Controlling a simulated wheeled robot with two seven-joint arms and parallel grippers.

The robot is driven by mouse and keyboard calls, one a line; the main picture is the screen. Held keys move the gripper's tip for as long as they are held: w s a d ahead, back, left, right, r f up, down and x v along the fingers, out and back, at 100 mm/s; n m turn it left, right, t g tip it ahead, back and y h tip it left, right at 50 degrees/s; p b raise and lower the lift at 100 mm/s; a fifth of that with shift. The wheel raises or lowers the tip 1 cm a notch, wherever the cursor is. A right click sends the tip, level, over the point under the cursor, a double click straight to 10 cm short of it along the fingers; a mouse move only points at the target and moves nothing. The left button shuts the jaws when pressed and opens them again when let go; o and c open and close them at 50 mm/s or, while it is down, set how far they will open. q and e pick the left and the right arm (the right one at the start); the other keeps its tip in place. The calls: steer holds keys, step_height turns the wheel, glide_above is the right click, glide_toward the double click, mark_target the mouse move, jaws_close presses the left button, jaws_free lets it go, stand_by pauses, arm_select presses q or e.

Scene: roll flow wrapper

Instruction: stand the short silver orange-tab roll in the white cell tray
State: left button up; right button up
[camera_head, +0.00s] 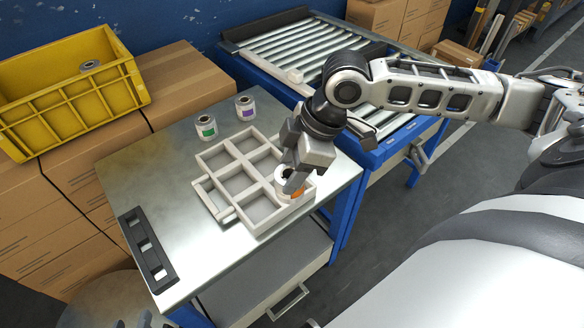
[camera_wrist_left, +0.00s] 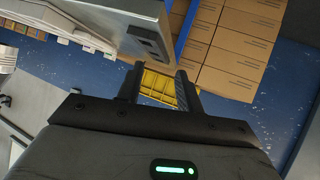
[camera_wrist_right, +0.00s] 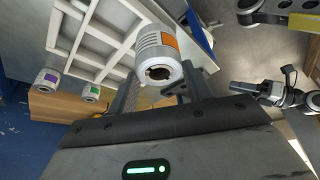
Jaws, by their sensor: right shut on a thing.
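The short silver roll with an orange tab (camera_head: 296,196) is in my right gripper (camera_head: 292,184), at the front right cell of the white cell tray (camera_head: 225,146). In the right wrist view the roll (camera_wrist_right: 155,48) is between the fingers, its dark hollow end facing the camera. The tray (camera_wrist_right: 92,38) is behind it. The fingers hide part of the roll in the head view, and I cannot tell whether its base touches the cell floor. The other tray cells look empty. My left gripper (camera_wrist_left: 158,88) is open and empty, pointing toward the yellow crate (camera_wrist_left: 158,84).
A green-tab roll (camera_head: 206,127) and a purple-tab roll (camera_head: 245,107) stand on the metal table (camera_head: 130,178) behind the tray. A black slotted strip (camera_head: 147,248) lies at the left front. A roller conveyor (camera_head: 300,45) is at the back right. Cardboard boxes (camera_head: 185,85) stand left.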

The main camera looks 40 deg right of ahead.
steer(key=w+d+f, duration=0.1)
steer(key=w+f, duration=0.1)
steer(key=f, duration=0.1)
steer(key=w+d+f+b, duration=0.1)
steer(key=f, duration=0.2)
steer(key=w+d+f+b, duration=0.1)
steer(key=w+d+f, duration=0.1)
steer(key=f, duration=0.2)
steer(key=shift+w, duration=0.35)
arm_select(q)
steer(key=shift+f, duration=0.25)
arm_select(e)
steer(key=shift+r, duration=0.1)
steer(key=o, duration=1.1)
steer(key=shift+c, duration=0.2)
arm_select(q)
steer(key=shift+d, duration=0.1)
